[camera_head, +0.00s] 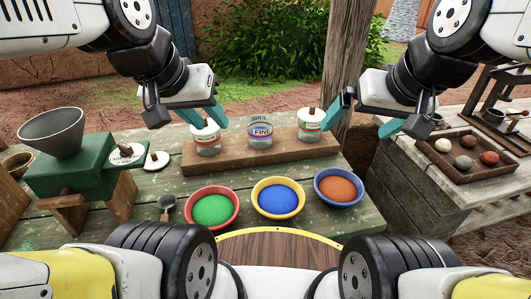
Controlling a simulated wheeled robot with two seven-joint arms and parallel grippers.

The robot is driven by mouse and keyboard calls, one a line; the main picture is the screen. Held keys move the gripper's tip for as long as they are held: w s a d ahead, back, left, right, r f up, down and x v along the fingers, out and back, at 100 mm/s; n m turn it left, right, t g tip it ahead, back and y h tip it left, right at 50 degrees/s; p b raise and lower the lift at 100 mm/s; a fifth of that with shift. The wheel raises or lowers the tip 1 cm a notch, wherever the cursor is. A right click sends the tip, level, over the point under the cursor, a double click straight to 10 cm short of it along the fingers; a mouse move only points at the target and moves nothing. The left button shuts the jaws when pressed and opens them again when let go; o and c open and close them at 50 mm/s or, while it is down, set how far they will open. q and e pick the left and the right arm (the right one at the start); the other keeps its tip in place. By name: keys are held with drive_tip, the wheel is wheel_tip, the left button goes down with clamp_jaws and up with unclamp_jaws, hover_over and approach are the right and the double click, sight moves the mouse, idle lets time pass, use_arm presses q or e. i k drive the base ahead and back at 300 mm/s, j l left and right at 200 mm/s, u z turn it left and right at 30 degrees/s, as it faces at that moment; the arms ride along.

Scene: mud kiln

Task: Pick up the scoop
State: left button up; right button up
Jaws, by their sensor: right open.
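The scoop (167,205) is a small dark grey spoon-like tool. My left gripper (205,116) has teal fingertips and hangs above the table near the left white-lidded jar, apart from the scoop. Its jaw gap is not clear from this angle. My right gripper (365,118) is open and empty, right of the wooden riser and far from the scoop.
Red (211,208), yellow (278,198) and blue (339,188) bowls of powder stand right of the scoop. Behind them, jars stand on a wooden riser (200,162). A green stand with a grey funnel (52,133) is at left.

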sight(167, 202)
drive_tip(key=k+j+u, duration=0.1)
drive_tip(key=u, duration=0.25)
drive_tip(key=k+j+u, duration=0.1)
drive_tip(key=u, duration=0.25)
drive_tip(key=j+u, duration=0.2)
drive_tip(key=u, duration=0.15)
drive_tip(key=k+u, duration=0.45)
drive_tip(key=u, duration=0.15)
